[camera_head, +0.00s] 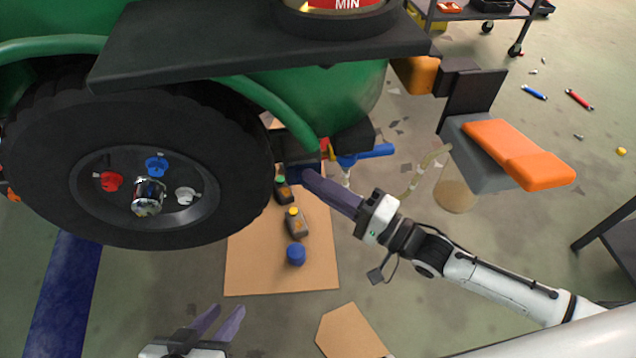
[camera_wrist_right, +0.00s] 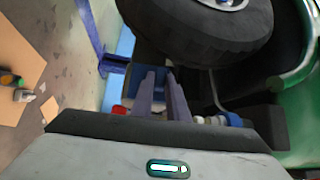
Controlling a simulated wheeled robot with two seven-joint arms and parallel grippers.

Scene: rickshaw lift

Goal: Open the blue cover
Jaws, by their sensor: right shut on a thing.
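A dark blue cover (camera_head: 294,173) sits low under the green vehicle body, just right of the black wheel. My right gripper (camera_head: 308,174) reaches in from the right with its fingertips at this cover. In the right wrist view the fingers (camera_wrist_right: 159,78) are close together and shut on a blue part, which looks like the cover; the grip itself is mostly hidden. My left gripper (camera_head: 224,309) is at the bottom of the head view, open and empty, apart from the vehicle.
A blue valve handle (camera_head: 376,151) is right of the cover. The large wheel (camera_head: 60,170) stands left. An orange pedal-like block (camera_head: 518,154) juts out right.

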